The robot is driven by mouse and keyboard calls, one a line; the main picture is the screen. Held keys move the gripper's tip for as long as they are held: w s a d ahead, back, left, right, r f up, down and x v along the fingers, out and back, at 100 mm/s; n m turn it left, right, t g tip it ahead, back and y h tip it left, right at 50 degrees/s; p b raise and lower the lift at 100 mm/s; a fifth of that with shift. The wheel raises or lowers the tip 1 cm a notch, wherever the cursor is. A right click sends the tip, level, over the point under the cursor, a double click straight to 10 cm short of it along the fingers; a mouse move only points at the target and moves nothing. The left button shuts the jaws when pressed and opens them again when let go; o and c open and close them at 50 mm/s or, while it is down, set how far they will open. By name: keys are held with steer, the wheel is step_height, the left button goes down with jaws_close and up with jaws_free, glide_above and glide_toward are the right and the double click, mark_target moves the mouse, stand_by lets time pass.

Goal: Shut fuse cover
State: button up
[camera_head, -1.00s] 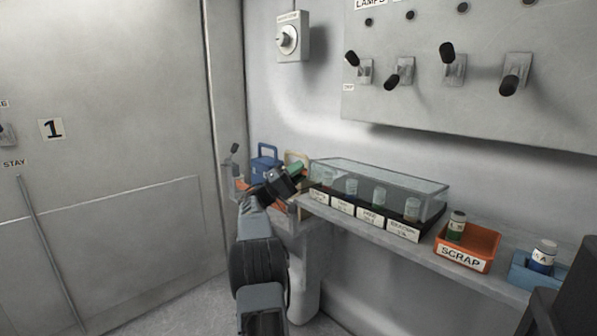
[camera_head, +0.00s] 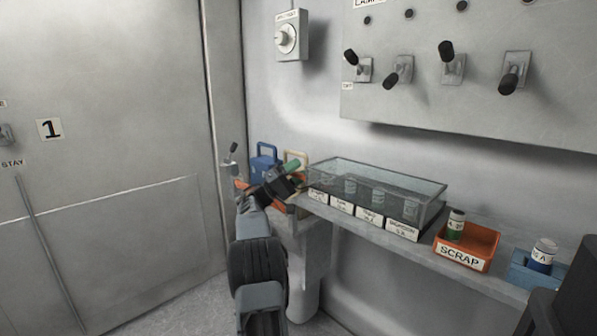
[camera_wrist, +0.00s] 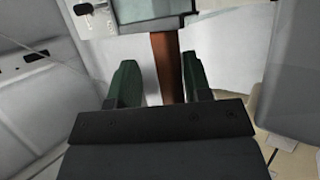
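The clear fuse cover (camera_head: 380,176) is on the box of fuses on the wall shelf in the head view. It looks lowered, with its pane in front of the pale fuses (camera_head: 350,187); I cannot tell whether it is fully seated. My gripper (camera_head: 288,172), with green fingers, is just left of the box's left end, apart from or touching it, I cannot tell. In the wrist view my gripper (camera_wrist: 160,82) has its fingers spread, with a brown-orange strip (camera_wrist: 166,65) showing between or beyond them. Nothing is clearly held.
White label plates (camera_head: 370,217) line the box front. A blue case (camera_head: 264,160) is behind my gripper. Lever switches (camera_head: 447,62) are above.

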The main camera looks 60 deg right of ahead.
steer(key=p+v, duration=0.2)
steer(key=v, duration=1.1)
steer(key=shift+w+a+p, duration=0.2)
steer(key=shift+p, duration=0.1)
steer(key=s+a+r+n+t+y+p, duration=0.1)
steer(key=a+r+n+t+y+p, duration=0.2)
steer(key=a+r+n+t+p, duration=0.55)
steer(key=s+a+r+n+t+y+p, duration=0.1)
steer(key=s+a+r+t+y+p, duration=0.2)
steer(key=a+p, duration=0.5)
steer(key=s+a+r+n+t+y+p, duration=0.1)
steer(key=s+a+r+t+y+p, duration=0.3)
steer(key=a+p, duration=0.5)
steer(key=s+a+r+n+t+y+p, duration=0.1)
steer(key=s+a+r+t+y+p, duration=0.3)
steer(key=a, duration=1.6)
step_height(320, 180, up, 3)
steer(key=y+p, duration=0.4)
steer(key=shift+f+t+p, duration=0.25)
steer(key=shift+t+p, duration=0.1)
steer(key=shift+p, duration=0.05)
steer(key=shift+d, duration=0.1)
